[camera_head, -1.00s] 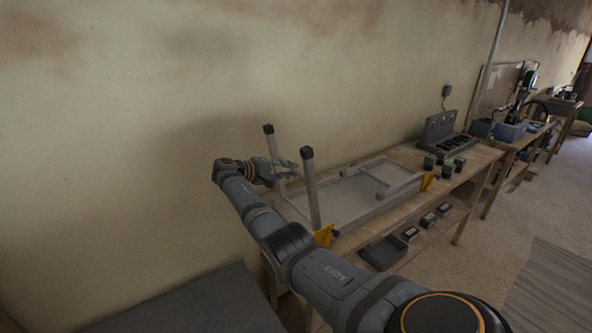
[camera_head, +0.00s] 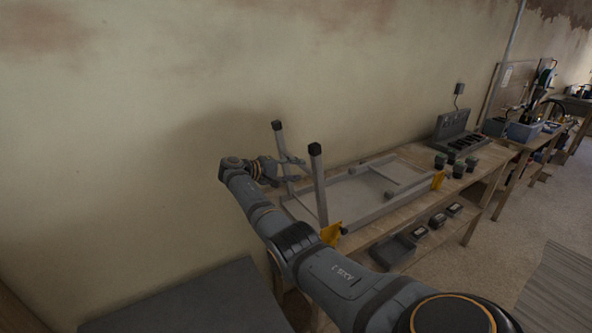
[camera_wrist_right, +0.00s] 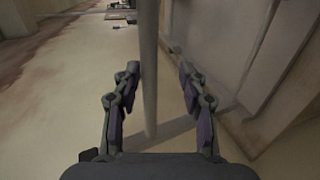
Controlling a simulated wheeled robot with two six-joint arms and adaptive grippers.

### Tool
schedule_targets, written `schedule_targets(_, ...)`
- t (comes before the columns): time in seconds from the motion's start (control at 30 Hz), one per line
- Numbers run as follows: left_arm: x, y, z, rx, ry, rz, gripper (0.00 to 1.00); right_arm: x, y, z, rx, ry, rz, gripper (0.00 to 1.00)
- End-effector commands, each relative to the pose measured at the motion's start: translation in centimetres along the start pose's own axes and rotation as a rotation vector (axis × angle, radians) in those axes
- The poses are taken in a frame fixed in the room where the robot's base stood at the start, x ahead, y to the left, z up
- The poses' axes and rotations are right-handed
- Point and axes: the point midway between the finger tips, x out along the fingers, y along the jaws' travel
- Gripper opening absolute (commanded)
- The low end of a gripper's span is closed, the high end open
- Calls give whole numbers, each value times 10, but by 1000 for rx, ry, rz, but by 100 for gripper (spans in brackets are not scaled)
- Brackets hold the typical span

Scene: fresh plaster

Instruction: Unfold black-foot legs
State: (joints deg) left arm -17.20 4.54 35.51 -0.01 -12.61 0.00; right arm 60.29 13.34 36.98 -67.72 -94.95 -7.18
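A grey table frame (camera_head: 352,214) lies upside down on a wooden workbench. Two legs stand up at its left end, the far leg (camera_head: 281,145) and the near leg (camera_head: 320,185), each with a black foot at its top. At the right end, thin grey bars (camera_head: 398,178) lie low within the frame. My right gripper (camera_head: 292,170) is beside the far upright leg. In the right wrist view, a pale leg (camera_wrist_right: 149,70) runs between the spread fingers (camera_wrist_right: 155,95), with gaps at both sides. My left gripper is out of view.
Yellow clips (camera_head: 331,233) sit at the frame's front edge. Small dark blocks (camera_head: 459,170) and a dark rack (camera_head: 455,137) stand at the bench's right end. A tray (camera_head: 393,251) lies below. The plaster wall is close behind the bench.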

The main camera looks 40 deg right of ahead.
Motion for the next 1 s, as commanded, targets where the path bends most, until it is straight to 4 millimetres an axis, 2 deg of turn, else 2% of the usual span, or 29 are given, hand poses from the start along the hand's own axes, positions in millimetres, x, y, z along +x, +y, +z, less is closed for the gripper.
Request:
schedule_targets(0.3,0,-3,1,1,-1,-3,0,0,3,-1,4,2,2,41)
schedule_targets(0.4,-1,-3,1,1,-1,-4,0,-7,3,-1,5,3,2,41)
schedule_targets(0.47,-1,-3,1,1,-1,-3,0,-16,3,-1,5,3,2,41)
schedule_targets(0.8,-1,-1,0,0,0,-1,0,-96,2,-1,2,5,0,41)
schedule_targets(1.0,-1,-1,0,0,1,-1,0,-119,1,-1,2,2,1,41)
